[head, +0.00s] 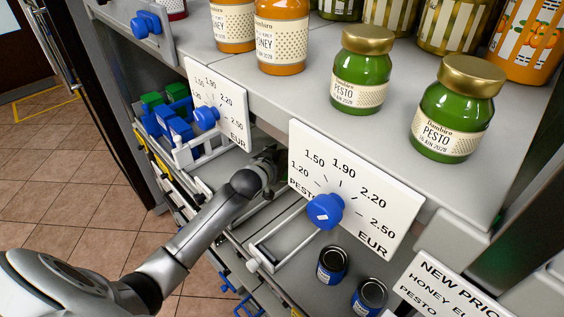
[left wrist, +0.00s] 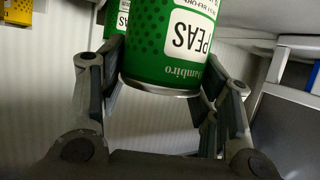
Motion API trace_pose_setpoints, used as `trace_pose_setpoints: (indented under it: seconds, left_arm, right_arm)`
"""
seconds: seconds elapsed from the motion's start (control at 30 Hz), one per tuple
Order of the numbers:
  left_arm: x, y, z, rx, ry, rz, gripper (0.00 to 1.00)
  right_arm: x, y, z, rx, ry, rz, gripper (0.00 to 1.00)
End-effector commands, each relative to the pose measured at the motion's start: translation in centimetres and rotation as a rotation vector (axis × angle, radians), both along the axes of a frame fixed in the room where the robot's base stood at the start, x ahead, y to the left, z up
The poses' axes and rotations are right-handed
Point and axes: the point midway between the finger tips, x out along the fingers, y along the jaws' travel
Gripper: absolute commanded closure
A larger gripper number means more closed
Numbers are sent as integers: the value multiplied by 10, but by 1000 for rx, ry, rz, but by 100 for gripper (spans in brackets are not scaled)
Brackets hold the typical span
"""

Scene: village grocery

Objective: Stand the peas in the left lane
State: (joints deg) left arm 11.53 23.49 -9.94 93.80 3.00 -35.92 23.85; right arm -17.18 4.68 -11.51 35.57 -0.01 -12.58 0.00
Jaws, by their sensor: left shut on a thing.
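My left gripper (head: 268,168) reaches in under the upper shelf, partly hidden behind the price board. In the left wrist view it is shut on a green peas can (left wrist: 165,50), with a finger on each side. The can's white PEAS label appears upside down in that view. Another green can (left wrist: 116,18) shows behind it, at its left. My right gripper is in neither view. I cannot tell which lane the held can is over.
Price boards with blue knobs (head: 325,211) (head: 206,118) hang along the shelf edge. White rails (head: 272,252) jut out below. Two dark cans (head: 332,264) (head: 370,296) stand to the right. Green and blue goods (head: 168,118) are at left. Pesto jars (head: 361,72) stand above.

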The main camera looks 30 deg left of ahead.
Motion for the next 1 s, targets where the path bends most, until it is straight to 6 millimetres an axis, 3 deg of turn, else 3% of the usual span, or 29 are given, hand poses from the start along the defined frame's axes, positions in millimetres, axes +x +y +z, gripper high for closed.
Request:
trace_pose_setpoints:
  seconds: [0.17,0.5,0.53,0.67,0.7,1.0]
  left_arm:
    - [-1,2,-21,3,3,2,78]
    - [-1,2,-24,2,1,1,78]
    - [-2,2,-26,2,3,1,41]
    - [-2,2,-25,3,3,2,24]
    - [-2,2,-25,3,3,2,21]
    - [-2,2,-25,3,3,2,21]
  right_arm:
    - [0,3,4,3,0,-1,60]
    - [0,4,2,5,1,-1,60]
    - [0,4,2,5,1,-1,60]
    - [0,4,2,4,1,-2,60]
    - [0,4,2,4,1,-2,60]
    - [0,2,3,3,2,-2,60]
